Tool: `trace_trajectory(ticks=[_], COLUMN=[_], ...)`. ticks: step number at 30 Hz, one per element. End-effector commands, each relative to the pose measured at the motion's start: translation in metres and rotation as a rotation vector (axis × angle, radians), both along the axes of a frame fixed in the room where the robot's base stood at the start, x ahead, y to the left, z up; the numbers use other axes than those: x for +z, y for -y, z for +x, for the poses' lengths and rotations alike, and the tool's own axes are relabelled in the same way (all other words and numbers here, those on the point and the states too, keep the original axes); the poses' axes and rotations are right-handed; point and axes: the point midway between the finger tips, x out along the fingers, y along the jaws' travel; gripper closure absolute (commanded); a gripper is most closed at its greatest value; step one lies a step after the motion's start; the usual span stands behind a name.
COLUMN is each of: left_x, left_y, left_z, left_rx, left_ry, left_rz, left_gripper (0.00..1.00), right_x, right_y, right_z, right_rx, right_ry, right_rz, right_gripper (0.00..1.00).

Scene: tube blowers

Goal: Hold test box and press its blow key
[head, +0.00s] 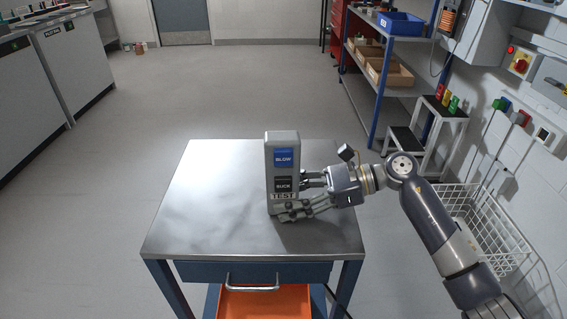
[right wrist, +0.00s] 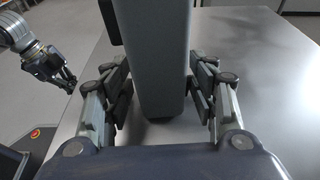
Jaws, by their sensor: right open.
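The grey test box (head: 283,205) stands upright on the metal table top (head: 210,200). Its front has a blue key marked BLOW (head: 283,158), a dark key marked SUCK (head: 283,184) and a TEST label. My right gripper (head: 302,195) reaches in from the right, low on the box, with its jaws open. In the right wrist view the box (right wrist: 158,60) stands between the two fingers, with a gap visible on the right side. My left gripper (right wrist: 66,80) shows small at the left there, away from the box; its opening is unclear.
The table around the box is clear. An orange bin (head: 262,305) sits beneath the table. A blue shelf rack (head: 378,95), a step stool (head: 425,130) and a white wire basket (head: 490,225) stand to the right. Grey cabinets (head: 75,60) stand at left.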

Motion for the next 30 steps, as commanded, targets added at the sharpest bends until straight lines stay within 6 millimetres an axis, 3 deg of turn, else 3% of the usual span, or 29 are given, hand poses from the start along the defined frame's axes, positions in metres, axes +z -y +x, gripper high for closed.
trace_trajectory(ticks=[11,15,18,19,23,30], left_x=[-0.0002,-0.0002,-0.0002,-0.0002,-0.0002,-0.0003], left_y=[-0.0002,-0.0003,-0.0002,-0.0002,-0.0002,-0.0002], left_z=[-0.0003,-0.0003,-0.0003,-0.0003,-0.0003,-0.0004], left_rx=[0.000,0.000,0.000,0.000,0.000,0.000], left_ry=[0.000,0.001,0.001,0.001,0.001,0.001], left_rz=[0.000,0.001,0.000,0.000,0.000,0.000], left_gripper=[1.00,1.00,1.00,1.00,1.00,1.00], right_x=[-0.0005,-0.0004,-0.0004,-0.0004,-0.0005,-0.0006], right_y=[-0.0038,-0.0037,-0.0037,-0.0037,-0.0037,-0.0037], right_z=[0.0000,0.0000,0.0000,0.0000,0.0000,-0.0001], right_rx=[-0.001,0.000,0.000,0.000,0.000,0.000], right_ry=[0.001,0.001,0.000,0.000,0.000,0.000], right_rz=[0.001,0.001,0.001,0.001,0.001,0.001], right_gripper=[0.47,0.77,0.77,0.66,0.94,0.94])
